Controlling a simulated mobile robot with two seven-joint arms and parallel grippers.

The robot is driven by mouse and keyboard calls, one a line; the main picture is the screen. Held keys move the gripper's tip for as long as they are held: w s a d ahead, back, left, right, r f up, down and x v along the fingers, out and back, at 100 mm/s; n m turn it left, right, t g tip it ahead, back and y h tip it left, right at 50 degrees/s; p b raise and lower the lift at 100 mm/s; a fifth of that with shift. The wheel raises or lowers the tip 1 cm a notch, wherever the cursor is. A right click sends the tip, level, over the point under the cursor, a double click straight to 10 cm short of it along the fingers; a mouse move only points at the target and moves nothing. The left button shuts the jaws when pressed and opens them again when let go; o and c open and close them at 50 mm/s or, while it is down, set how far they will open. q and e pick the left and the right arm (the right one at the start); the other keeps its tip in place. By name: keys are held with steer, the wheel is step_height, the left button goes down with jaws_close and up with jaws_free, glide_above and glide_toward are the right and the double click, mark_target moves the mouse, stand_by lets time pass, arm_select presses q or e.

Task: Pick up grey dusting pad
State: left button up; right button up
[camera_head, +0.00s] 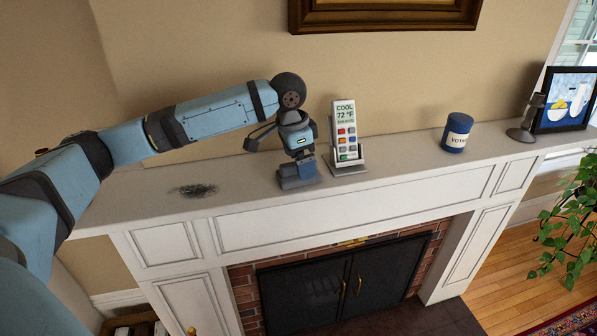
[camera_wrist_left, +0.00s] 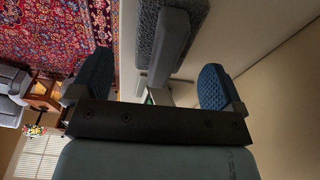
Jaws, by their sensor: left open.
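The grey dusting pad (camera_head: 298,183) lies on the white mantel (camera_head: 360,210), left of the remote in its cradle. In the left wrist view the pad (camera_wrist_left: 177,42) has a fuzzy grey face and a smooth lighter grey grip bar. My left gripper (camera_head: 279,155) is just above the pad and partly hides it in the head view. Its two blue fingertips (camera_wrist_left: 155,84) are apart, with the pad's bar appearing between them in the wrist view. I cannot tell whether either finger touches it. My right gripper is out of view.
A dark dusty smudge (camera_head: 194,190) marks the mantel to the left. The remote in its cradle (camera_head: 346,138) stands close right of my gripper. A blue canister (camera_head: 457,132), a candlestick (camera_head: 527,119) and a framed picture (camera_head: 566,100) stand farther right. The wall is close behind.

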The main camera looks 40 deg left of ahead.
arm_select(q)
steer(key=f, duration=0.3)
steer(key=shift+w+f, duration=0.25)
steer(key=shift+c, duration=0.2)
steer(key=c, duration=1)
steer(key=shift+r, duration=0.2)
step_height(320, 180, up, 20)
steer(key=b, duration=0.1)
steer(key=shift+f, duration=0.1)
